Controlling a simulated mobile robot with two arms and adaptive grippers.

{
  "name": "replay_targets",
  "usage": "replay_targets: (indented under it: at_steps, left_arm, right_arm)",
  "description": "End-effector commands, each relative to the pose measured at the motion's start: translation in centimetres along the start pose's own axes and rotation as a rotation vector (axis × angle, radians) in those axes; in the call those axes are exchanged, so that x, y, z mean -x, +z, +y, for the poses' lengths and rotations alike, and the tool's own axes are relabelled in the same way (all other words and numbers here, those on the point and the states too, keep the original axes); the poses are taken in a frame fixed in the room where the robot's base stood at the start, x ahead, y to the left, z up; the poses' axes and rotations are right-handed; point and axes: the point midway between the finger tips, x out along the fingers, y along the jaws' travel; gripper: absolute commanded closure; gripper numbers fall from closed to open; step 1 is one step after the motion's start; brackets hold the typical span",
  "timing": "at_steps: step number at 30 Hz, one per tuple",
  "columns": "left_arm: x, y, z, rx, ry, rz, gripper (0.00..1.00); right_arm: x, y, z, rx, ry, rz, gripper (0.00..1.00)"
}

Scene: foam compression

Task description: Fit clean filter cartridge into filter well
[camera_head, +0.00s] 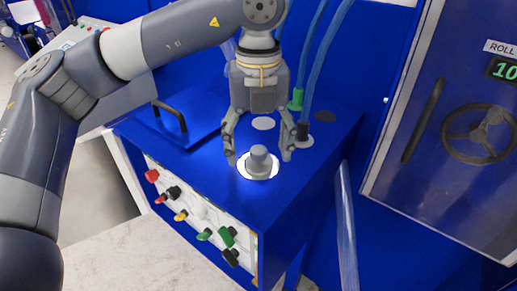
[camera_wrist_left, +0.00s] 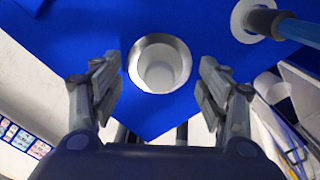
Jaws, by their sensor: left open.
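A grey cylindrical filter cartridge with a narrower top (camera_head: 259,157) stands upright in the filter well, whose bright round rim (camera_head: 243,172) is set in the blue cabinet top. The left wrist view shows the pale round end of the cartridge (camera_wrist_left: 160,73) inside the metallic ring of the well (camera_wrist_left: 134,62). How deep it sits is hard to tell. My left gripper (camera_head: 258,150) is open and points down over the well, with one finger on each side of the cartridge. In the wrist view a gap shows between the fingers (camera_wrist_left: 160,64) and the ring. My right gripper is not in view.
A black handle (camera_head: 170,115) stands on a blue lid left of the well. Blue hoses (camera_head: 318,60) run down to fittings at right. Coloured knobs (camera_head: 180,215) line the cabinet front. A door with a handwheel (camera_head: 478,134) is at far right.

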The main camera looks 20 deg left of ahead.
Motion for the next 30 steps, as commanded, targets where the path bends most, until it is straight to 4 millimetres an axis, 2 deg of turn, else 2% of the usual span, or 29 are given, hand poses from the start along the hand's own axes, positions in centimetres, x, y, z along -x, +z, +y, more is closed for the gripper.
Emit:
replay_targets:
  at_steps: [12, 19, 30]
  left_arm:
    - [8.8, 0.0, 0.0, 0.001, -0.003, -0.003, 0.31]
    - [10.5, 0.0, 0.0, 0.0, 0.0, -0.001, 0.31]
    - [10.7, 0.0, 0.0, 0.0, -0.001, 0.0, 0.31]
  right_arm:
    - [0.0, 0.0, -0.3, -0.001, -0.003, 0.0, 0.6]
    - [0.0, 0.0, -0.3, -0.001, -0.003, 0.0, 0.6]
    - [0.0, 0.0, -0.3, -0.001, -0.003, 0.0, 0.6]
